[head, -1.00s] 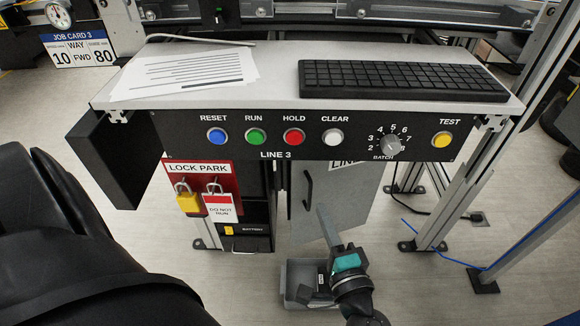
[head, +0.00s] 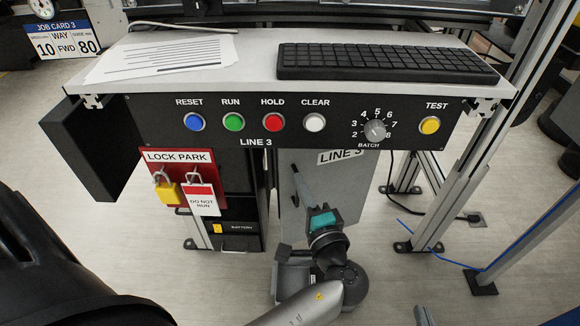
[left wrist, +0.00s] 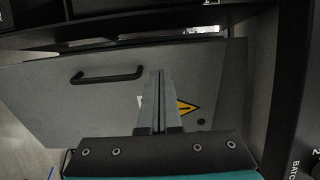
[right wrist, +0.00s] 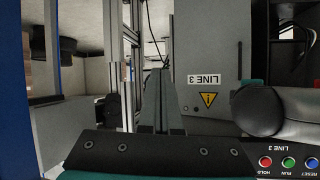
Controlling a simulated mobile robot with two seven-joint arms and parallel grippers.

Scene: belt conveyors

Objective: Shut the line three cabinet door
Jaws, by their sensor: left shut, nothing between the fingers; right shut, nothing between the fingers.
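The line three cabinet door (head: 345,195) is a grey panel with a dark handle (head: 295,185) on its left side, under the LINE 3 console. It stands at an angle and looks ajar; how wide the gap is I cannot tell.
The console (head: 150,120) with buttons and a keyboard (head: 385,63) overhangs the door. A grey bin (head: 290,275) is below, partly behind my arm. Metal posts (head: 450,180) and a blue cable stand at right.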

